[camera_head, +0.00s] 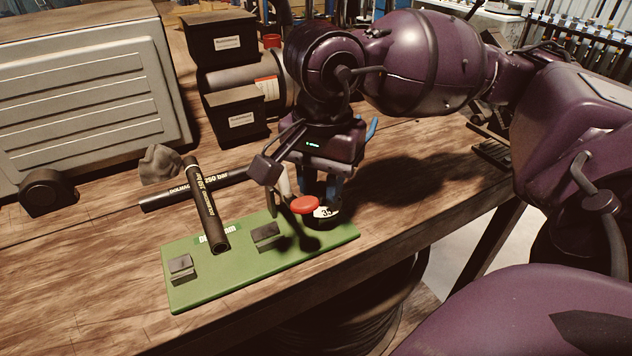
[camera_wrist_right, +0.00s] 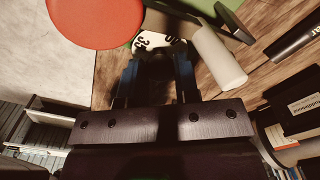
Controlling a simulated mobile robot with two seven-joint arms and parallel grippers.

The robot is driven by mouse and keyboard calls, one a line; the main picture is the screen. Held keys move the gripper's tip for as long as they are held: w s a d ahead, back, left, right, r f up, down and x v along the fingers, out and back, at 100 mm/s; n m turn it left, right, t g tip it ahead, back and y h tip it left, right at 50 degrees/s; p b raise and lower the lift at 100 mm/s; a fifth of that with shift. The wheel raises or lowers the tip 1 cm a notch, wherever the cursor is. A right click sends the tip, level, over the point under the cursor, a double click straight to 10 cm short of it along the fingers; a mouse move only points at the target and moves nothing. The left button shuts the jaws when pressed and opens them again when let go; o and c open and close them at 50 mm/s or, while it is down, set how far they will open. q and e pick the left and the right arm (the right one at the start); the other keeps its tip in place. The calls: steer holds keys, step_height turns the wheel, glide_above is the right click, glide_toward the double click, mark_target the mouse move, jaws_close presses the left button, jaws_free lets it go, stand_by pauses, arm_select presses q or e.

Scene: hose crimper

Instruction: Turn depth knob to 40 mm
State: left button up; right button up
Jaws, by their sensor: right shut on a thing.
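The depth knob is a dark round knob with a white numbered dial (camera_head: 326,212) at the right end of the green plate (camera_head: 290,260). My right gripper (camera_head: 318,190) points down over it, shut on the knob. In the right wrist view the dial (camera_wrist_right: 152,42) shows between the blue fingers (camera_wrist_right: 158,80), with part of a number that looks like 35. The knob's grip is mostly hidden by the fingers and shadow. A red round disc (camera_head: 304,204) sits just left of the dial and also shows large in the wrist view (camera_wrist_right: 95,18). My left gripper is not in view.
Two black hoses, one (camera_head: 206,205) crossing the other (camera_head: 160,200), lie by the plate's left part. Dark blocks (camera_head: 181,268) stand on the plate. A grey rag (camera_head: 160,165), black bins (camera_head: 235,110) and a grey machine (camera_head: 85,90) are behind. The table's front edge is near.

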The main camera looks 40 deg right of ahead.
mark_target(322, 186)
steer(key=shift+n, duration=0.5)
steer(key=shift+r+n, duration=0.1)
steer(key=shift+n, duration=0.2)
steer(key=o, duration=0.6)
steer(key=shift+o, duration=0.2)
step_height(322, 186, up, 11)
steer(key=p, duration=0.1)
stand_by(0.6)
